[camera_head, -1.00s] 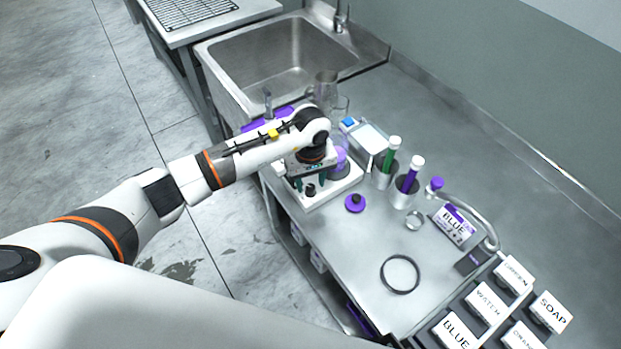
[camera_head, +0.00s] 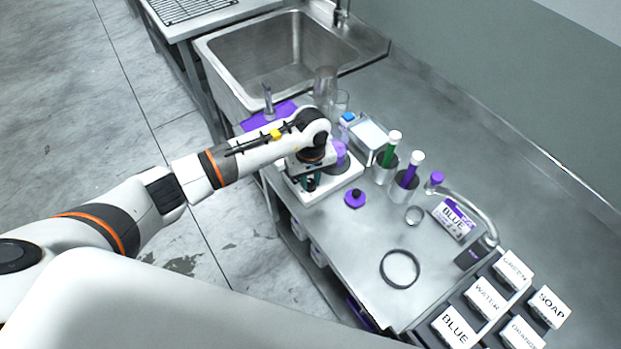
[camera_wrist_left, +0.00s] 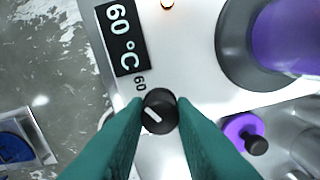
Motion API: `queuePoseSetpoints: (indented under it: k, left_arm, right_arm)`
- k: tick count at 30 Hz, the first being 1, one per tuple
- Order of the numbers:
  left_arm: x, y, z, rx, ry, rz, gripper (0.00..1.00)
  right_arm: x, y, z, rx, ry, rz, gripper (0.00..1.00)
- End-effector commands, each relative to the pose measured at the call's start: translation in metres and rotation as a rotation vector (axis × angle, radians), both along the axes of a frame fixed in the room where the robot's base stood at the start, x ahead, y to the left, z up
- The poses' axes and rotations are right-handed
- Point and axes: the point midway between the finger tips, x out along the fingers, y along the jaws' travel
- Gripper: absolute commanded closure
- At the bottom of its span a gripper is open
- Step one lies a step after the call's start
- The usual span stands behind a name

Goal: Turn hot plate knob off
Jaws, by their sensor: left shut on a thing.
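The white hot plate (camera_head: 340,184) stands at the left edge of the steel counter, with a beaker of purple liquid (camera_head: 340,156) on it. In the left wrist view its front panel (camera_wrist_left: 190,60) shows a display (camera_wrist_left: 122,38) reading 60 °C and a lit orange light (camera_wrist_left: 167,4). The black knob (camera_wrist_left: 159,108) has a white pointer line aimed up and left, near the printed 60. My left gripper (camera_wrist_left: 160,116) is shut on the knob, with one green finger on each side. In the head view it points down over the hot plate (camera_head: 311,180). My right gripper is out of view.
A purple stopper (camera_head: 355,198) and a black ring (camera_head: 400,268) lie on the counter. Labelled boxes (camera_head: 487,296) sit at the lower right. A sink (camera_head: 275,55) is behind the hot plate.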

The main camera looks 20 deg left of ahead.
Motion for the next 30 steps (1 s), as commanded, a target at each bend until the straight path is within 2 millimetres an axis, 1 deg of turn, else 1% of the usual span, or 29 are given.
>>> queuePoseSetpoints:
  k: [5,11,15,30]
  left_arm:
    - [0.001,0.001,-0.003,0.002,-0.004,0.072,1.00]
    - [0.001,0.001,-0.005,0.001,-0.004,0.220,1.00]
    - [0.001,0.001,-0.004,0.000,-0.005,0.350,1.00]
    - [0.001,0.001,-0.003,0.000,-0.003,0.826,1.00]
  right_arm:
    - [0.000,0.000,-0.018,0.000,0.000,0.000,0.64]
    - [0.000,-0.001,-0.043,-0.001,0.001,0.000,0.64]
    - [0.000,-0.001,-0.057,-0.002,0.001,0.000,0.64]
    - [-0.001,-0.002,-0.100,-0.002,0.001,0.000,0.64]
